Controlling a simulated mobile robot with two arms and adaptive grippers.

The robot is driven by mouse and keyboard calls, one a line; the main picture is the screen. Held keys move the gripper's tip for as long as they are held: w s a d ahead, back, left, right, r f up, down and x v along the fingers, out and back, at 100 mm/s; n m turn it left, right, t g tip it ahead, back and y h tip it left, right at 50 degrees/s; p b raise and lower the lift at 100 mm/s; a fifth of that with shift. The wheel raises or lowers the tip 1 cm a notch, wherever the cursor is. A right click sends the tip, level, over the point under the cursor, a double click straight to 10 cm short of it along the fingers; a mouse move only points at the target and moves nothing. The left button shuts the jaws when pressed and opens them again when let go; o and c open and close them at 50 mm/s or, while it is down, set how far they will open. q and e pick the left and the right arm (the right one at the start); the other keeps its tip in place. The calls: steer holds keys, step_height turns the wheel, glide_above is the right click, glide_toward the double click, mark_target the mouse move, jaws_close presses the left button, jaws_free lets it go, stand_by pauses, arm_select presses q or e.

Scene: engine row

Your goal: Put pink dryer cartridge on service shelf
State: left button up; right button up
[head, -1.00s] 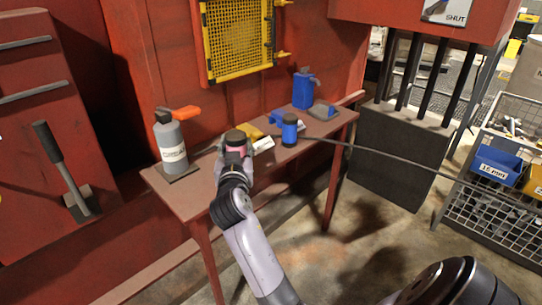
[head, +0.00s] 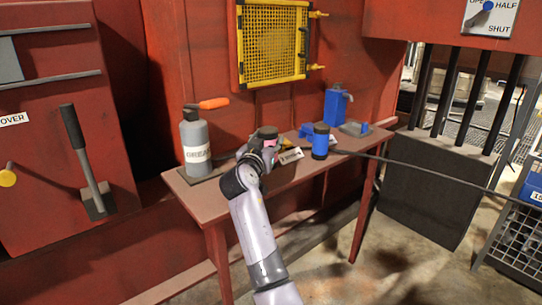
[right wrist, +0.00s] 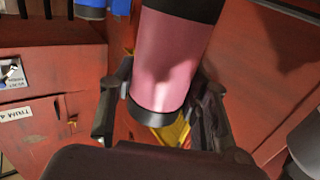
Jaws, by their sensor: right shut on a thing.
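The pink dryer cartridge (head: 270,143) has a pink body with dark ends. My right gripper (head: 259,154) is shut on it, over the red service shelf (head: 205,194) between the grey grease bottle and the blue cartridge. In the right wrist view the pink cartridge (right wrist: 172,62) stands between the fingers of my right gripper (right wrist: 163,112). I cannot tell whether its base touches the shelf; the gripper hides its lower part in the head view. My left gripper is not in view.
On the shelf stand a grease bottle (head: 195,143) with an orange spout, a blue cartridge (head: 320,141) and a blue can (head: 336,107). A yellow mesh panel (head: 272,45) hangs behind. A dark hose runs rightward. The shelf's front strip is bare.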

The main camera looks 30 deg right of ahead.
step_height(320, 180, down, 3)
steer(key=shift+f+b, duration=0.15)
steer(key=shift+b, duration=0.15)
steer(key=shift+f, duration=0.25)
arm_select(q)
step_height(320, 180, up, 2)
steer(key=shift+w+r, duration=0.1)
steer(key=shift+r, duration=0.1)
arm_select(e)
steer(key=o, duration=0.9)
steer(key=shift+f, duration=0.1)
steer(key=shift+c, duration=0.2)
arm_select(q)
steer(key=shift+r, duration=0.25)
arm_select(e)
steer(key=o, duration=0.5)
steer(key=shift+c, duration=0.2)
steer(key=shift+r, duration=0.2)
